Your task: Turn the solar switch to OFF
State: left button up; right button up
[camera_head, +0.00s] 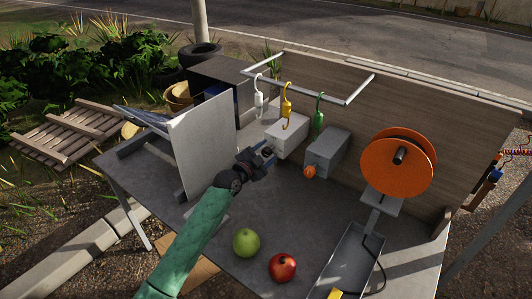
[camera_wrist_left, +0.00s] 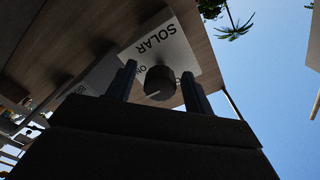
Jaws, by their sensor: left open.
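The SOLAR panel (camera_wrist_left: 178,47) is a pale plate seen upside down in the left wrist view. Its dark round knob (camera_wrist_left: 160,82) has a short white mark at the lower left. An ON label shows at the knob's left; a label on its right is mostly hidden. My left gripper (camera_wrist_left: 160,90) is open, its fingers on either side of the knob; I cannot tell whether they touch it. In the head view my left gripper (camera_head: 264,152) is at the front of a white box (camera_head: 287,138), whose face is largely hidden. My right gripper is not in view.
A grey box with an orange knob (camera_head: 309,171) stands to the right. A white upright panel (camera_head: 200,145) is left of my arm. Hooks (camera_head: 286,100) hang above the boxes. An orange reel (camera_head: 390,165), a green apple (camera_head: 246,242) and a red one (camera_head: 282,267) are on the table.

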pick_arm(q)
jog(key=c, duration=1)
